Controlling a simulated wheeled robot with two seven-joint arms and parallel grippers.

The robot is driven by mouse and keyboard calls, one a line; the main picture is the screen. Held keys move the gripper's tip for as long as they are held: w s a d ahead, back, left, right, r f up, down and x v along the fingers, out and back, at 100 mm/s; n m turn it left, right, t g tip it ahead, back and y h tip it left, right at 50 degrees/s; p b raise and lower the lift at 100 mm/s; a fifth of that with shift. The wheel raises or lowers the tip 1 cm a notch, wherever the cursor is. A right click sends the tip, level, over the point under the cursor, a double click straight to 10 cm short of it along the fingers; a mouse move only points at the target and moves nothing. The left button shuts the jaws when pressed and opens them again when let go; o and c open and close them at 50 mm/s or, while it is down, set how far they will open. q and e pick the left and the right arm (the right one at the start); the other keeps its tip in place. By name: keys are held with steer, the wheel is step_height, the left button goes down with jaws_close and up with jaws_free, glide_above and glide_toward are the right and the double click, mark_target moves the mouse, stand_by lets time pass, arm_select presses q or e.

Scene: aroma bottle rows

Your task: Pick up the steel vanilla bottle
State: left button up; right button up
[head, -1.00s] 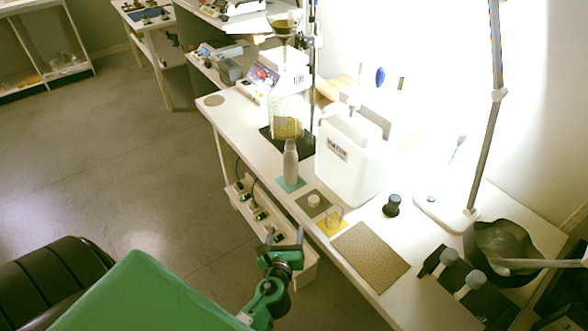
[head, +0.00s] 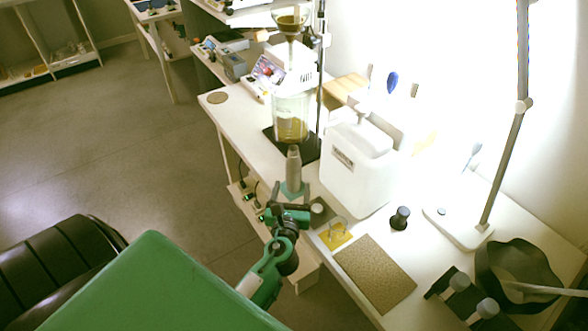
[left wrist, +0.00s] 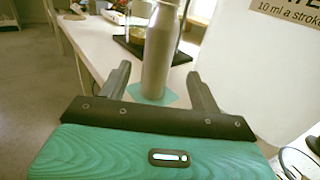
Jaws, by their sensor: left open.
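The steel bottle (head: 294,166) stands upright on a teal mat (head: 304,190) near the left edge of the white bench. It also shows in the left wrist view (left wrist: 158,48), just beyond and between the fingertips. My left gripper (head: 291,203) is open and empty, in front of the bottle and level with its lower part. In the left wrist view its two fingers (left wrist: 158,86) point at the bottle, one on each side. They do not visibly touch it. No label is readable on the bottle. My right gripper is not in view.
A white water container (head: 352,172) stands close to the right of the bottle. A glass vessel on a stand (head: 291,122) is behind it on a black mat. A yellow mat (head: 335,236) and a brown board (head: 374,272) lie nearer. Free floor lies to the left.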

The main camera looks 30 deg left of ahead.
mark_target(293, 177)
arm_select(q)
steer(key=x, duration=0.3)
steer(key=shift+f, duration=0.1)
steer(key=shift+w+a+r, duration=0.2)
steer(key=shift+w+a, duration=0.2)
steer(key=shift+w, duration=0.2)
steer(key=p+x, duration=0.1)
steer(key=x, duration=0.3)
steer(key=shift+w+a, duration=0.15)
steer(key=shift+w, duration=0.05)
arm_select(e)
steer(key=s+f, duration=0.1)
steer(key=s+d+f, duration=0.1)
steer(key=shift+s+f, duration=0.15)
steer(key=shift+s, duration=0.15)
